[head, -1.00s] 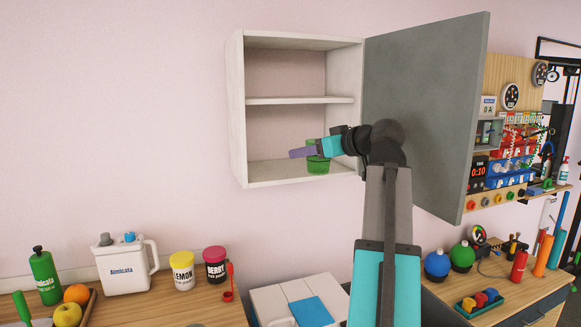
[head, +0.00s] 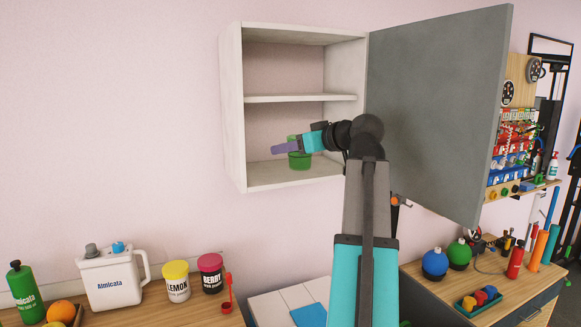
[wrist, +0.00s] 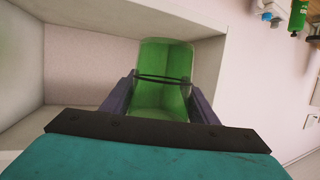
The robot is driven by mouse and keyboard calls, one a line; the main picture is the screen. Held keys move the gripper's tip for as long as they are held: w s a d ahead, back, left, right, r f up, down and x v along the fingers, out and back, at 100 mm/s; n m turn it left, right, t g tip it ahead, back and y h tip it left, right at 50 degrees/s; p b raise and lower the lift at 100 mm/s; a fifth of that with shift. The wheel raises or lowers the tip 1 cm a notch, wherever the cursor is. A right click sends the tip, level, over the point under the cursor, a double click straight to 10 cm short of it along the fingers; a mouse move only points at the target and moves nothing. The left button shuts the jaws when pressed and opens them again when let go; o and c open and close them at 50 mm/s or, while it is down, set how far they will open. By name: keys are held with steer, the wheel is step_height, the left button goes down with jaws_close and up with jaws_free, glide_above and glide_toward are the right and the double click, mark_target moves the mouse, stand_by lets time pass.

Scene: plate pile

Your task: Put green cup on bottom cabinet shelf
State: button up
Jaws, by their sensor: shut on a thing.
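The green cup (head: 299,160) is inside the open white wall cabinet (head: 234,110), in its bottom compartment. My gripper (head: 284,148) reaches in from the right and is shut on the cup. In the wrist view the cup (wrist: 162,80) sits between the two purple fingers (wrist: 160,100). The cup's base is low, close above the bottom shelf (head: 265,178); I cannot tell whether it touches. Part of the cup is hidden behind the gripper.
The middle shelf (head: 300,98) is just above the gripper and is empty. The grey cabinet door (head: 435,100) stands open at right, beside my arm. The counter below holds a white jug (head: 112,281), a lemon tub (head: 176,282) and a berry tub (head: 211,273).

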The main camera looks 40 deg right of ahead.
steer(key=w+d+p, duration=0.1)
steer(key=w+d, duration=0.2)
steer(key=w+d+f+p, duration=0.1)
steer(key=w+d, duration=0.2)
steer(key=w, duration=0.1)
steer(key=w+d+p, duration=0.1)
steer(key=w+d, duration=0.2)
steer(key=w, duration=0.1)
steer(key=shift+w+d+f+p, duration=0.15)
steer(key=shift+w+f+p, duration=0.05)
steer(key=shift+p, duration=0.2)
steer(key=shift+w+d, duration=0.1)
steer(key=shift+w+d, duration=0.3)
steer(key=shift+w, duration=0.1)
steer(key=shift+f+p, duration=0.9)
steer(key=shift+f, duration=0.95)
steer(key=shift+f, duration=0.15)
steer(key=o, duration=1)
